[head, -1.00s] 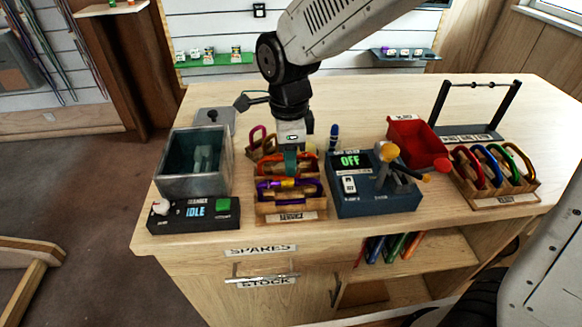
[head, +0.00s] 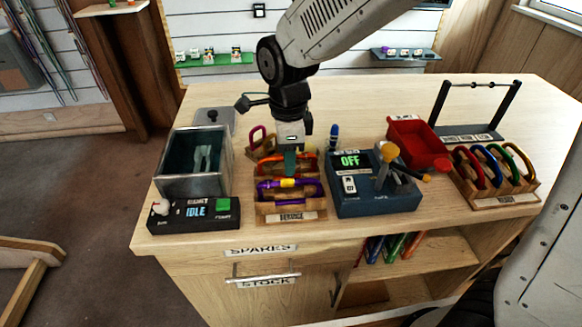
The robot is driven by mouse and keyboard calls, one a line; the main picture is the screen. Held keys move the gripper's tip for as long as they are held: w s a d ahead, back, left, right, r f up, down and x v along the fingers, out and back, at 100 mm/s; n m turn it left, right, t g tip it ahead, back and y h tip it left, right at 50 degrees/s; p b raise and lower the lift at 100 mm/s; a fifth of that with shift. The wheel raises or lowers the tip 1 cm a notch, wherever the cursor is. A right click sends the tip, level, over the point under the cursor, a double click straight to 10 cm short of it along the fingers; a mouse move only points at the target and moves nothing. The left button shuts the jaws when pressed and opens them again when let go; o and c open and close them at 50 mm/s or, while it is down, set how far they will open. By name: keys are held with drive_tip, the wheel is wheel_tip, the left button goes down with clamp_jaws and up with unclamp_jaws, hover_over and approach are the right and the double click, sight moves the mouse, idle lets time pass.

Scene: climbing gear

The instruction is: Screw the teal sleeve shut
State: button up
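My gripper (head: 291,158) points down over the wooden rack labelled SERVICE (head: 290,217), at its rear part. A teal patch shows at the fingers, in front of an orange carabiner (head: 270,166) in the rack. I cannot tell whether this patch is the teal sleeve or part of my fingers. A purple carabiner with a yellow sleeve (head: 287,183) lies in the front of the rack, just nearer than my fingers. The fingertips are too small and too covered to show whether they are open or shut.
A grey open bin (head: 165,180) and a control box reading IDLE (head: 190,213) stand left. A blue device reading OFF (head: 375,202) with levers stands right. Beyond are a red tray (head: 425,152), a rack of several carabiners (head: 500,195) and a black frame (head: 435,105).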

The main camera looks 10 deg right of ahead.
drive_tip(key=shift+w, duration=0.65)
drive_tip(key=shift+r, duration=0.1)
drive_tip(key=shift+r, duration=1.3)
drive_tip(key=shift+s, duration=0.1)
drive_tip(key=shift+s, duration=1.05)
drive_tip(key=shift+w+a+f, duration=0.1)
drive_tip(key=shift+w+f, duration=0.15)
drive_tip(key=shift+f, duration=0.5)
drive_tip(key=shift+w+f, duration=0.2)
drive_tip(key=shift+f, duration=0.5)
